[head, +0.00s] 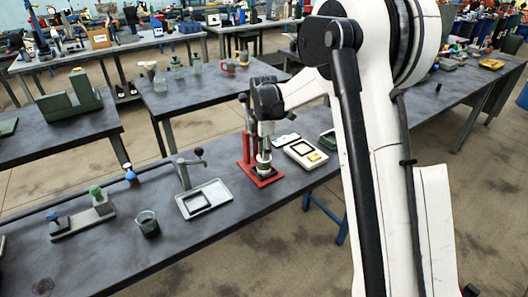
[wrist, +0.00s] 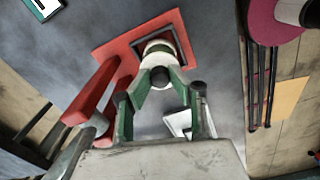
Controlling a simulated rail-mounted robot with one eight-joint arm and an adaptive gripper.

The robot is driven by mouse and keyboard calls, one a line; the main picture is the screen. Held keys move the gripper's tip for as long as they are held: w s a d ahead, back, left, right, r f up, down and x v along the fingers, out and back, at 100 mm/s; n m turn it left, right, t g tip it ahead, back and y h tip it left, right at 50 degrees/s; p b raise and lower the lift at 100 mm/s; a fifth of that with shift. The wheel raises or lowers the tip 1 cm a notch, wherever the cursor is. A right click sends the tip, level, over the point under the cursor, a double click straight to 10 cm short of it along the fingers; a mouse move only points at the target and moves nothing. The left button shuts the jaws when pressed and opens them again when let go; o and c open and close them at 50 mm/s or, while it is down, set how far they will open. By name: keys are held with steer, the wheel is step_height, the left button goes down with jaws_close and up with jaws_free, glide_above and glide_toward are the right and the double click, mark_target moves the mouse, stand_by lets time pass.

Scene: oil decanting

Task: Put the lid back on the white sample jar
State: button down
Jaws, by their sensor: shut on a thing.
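My gripper (wrist: 162,84) points down over a red stand (wrist: 112,46), its green-padded fingers closed around a pale piece with a dark round knob (wrist: 160,77). This looks like the lid. Just beyond it in the wrist view is a white, rounded body with a dark green band (wrist: 158,48), probably the white sample jar, on the stand's base. In the head view my gripper (head: 265,138) is above the pale jar (head: 263,161) on the red stand (head: 264,177). The fingers hide the contact, so I cannot tell whether lid and jar touch.
A grey tray (head: 205,198) and a dark-filled beaker (head: 147,224) stand left of the stand on the bench. A pale tray with a yellow item (head: 305,153) is close on the right. The stand's red upright (wrist: 95,92) rises beside my gripper.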

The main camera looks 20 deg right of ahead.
stand_by(0.9)
steer(key=c, duration=1)
jaws_free()
steer(key=shift+r+p, duration=1.25)
steer(key=shift+r, duration=2.25)
steer(key=shift+c, duration=0.4)
jaws_close()
steer(key=shift+f+b, duration=1.9)
steer(key=shift+f, duration=0.85)
